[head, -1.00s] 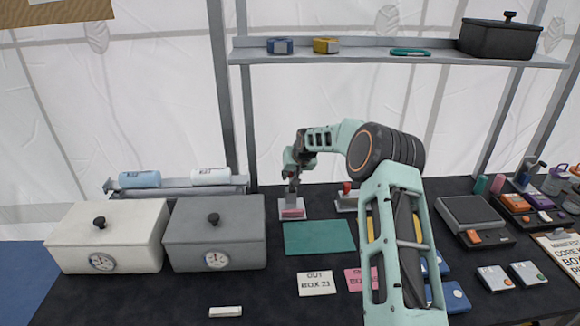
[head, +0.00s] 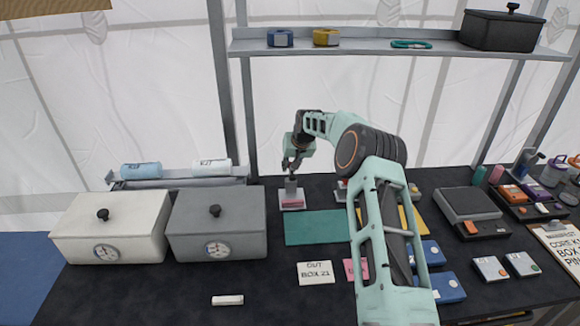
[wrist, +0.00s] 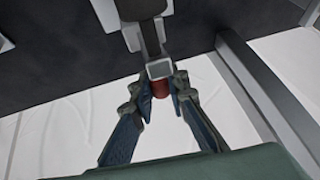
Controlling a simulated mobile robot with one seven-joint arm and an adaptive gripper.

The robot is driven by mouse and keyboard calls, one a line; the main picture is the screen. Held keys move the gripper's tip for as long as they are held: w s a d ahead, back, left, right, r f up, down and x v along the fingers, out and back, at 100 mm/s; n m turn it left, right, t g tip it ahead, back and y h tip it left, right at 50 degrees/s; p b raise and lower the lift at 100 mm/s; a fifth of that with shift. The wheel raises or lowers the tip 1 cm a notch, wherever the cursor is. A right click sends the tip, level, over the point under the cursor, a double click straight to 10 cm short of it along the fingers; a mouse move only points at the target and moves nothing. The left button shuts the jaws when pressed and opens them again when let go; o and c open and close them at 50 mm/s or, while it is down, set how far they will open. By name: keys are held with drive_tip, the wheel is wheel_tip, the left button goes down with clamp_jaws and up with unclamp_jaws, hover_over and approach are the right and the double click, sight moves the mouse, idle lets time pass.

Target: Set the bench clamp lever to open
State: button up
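The bench clamp (head: 293,205) stands on the dark bench at the back middle, a small light base with a pink part. A grey lever rises from it, roughly upright, in the head view (head: 291,186). In the wrist view, the grey lever (wrist: 160,69) ends in a red knob (wrist: 160,89). My gripper (head: 290,169) is above the clamp, at the lever's top. In the wrist view, its fingers (wrist: 162,82) close in on both sides of the red knob and appear to touch it. The knob is hidden by the fingers in the head view.
A second small fixture (head: 342,190) stands just right, partly behind my arm. A green mat (head: 316,228) lies in front. White (head: 75,235) and grey (head: 180,235) lidded boxes are at left. A shelf (head: 360,50) spans above.

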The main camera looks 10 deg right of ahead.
drive_tip(key=o, duration=0.5)
drive_tip(key=v, duration=1.2)
drive_tip(key=shift+a, duration=0.1)
